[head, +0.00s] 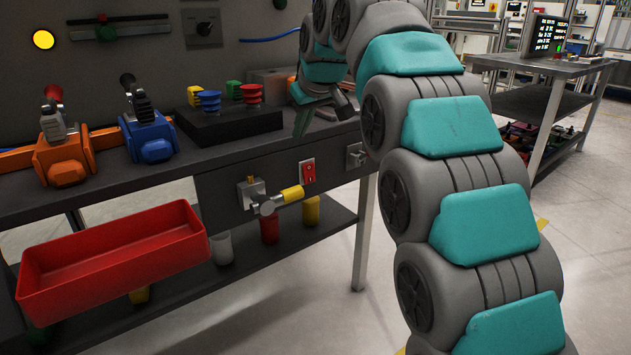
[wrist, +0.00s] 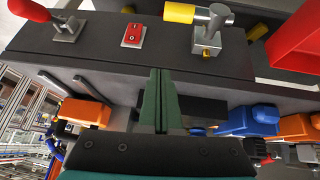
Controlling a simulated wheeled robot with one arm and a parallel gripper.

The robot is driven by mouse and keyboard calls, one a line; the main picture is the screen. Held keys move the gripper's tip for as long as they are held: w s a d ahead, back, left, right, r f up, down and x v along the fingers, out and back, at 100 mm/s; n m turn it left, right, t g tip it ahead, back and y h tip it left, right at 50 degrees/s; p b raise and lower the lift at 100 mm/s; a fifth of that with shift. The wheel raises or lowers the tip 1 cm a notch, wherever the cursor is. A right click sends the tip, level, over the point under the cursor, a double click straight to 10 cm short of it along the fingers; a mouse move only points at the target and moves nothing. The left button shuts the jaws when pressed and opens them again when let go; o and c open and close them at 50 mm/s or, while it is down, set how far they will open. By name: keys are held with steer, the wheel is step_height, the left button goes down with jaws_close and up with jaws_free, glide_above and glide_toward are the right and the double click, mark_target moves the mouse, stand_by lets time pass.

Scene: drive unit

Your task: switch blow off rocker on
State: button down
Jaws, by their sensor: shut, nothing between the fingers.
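A red rocker switch (head: 308,171) sits on the dark front panel below the bench top, between a yellow-handled valve and a metal lever fitting. It also shows in the wrist view (wrist: 133,35), near the top and left of centre. Which way the rocker is pressed is too small to tell, and no label on it is readable. My gripper (head: 302,122) is above the switch near the bench edge, apart from it. In the wrist view, the green fingers of my gripper (wrist: 160,72) are together and empty, with the switch ahead and slightly left of their tips.
The yellow-handled valve (head: 272,199) juts out left of the switch. The metal lever fitting (head: 356,155) is on its right; its red handle (wrist: 30,10) shows in the wrist view. A red tray (head: 115,262) hangs at the bench front. A black block (head: 225,122) stands on top.

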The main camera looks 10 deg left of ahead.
steer(key=w+d+n+t+h, duration=0.1)
steer(key=w+d+n+t, duration=0.3)
steer(key=w+t, duration=0.7)
steer(key=n+g+y, duration=0.6)
steer(key=n+y, duration=0.3)
steer(key=n, duration=0.5)
glide_toward(311, 181)
steer(key=f+v, duration=0.1)
steer(key=v, duration=0.6)
steer(key=shift+s+r, duration=0.25)
steer(key=shift+r, duration=0.1)
steer(key=x, duration=0.6)
steer(key=p+x, duration=0.1)
steer(key=x, duration=0.6)
steer(key=shift+w+a+r, duration=0.2)
steer(key=shift+w, duration=0.1)
steer(key=shift+w+a+f, duration=0.1)
steer(key=shift+w+a, duration=0.05)
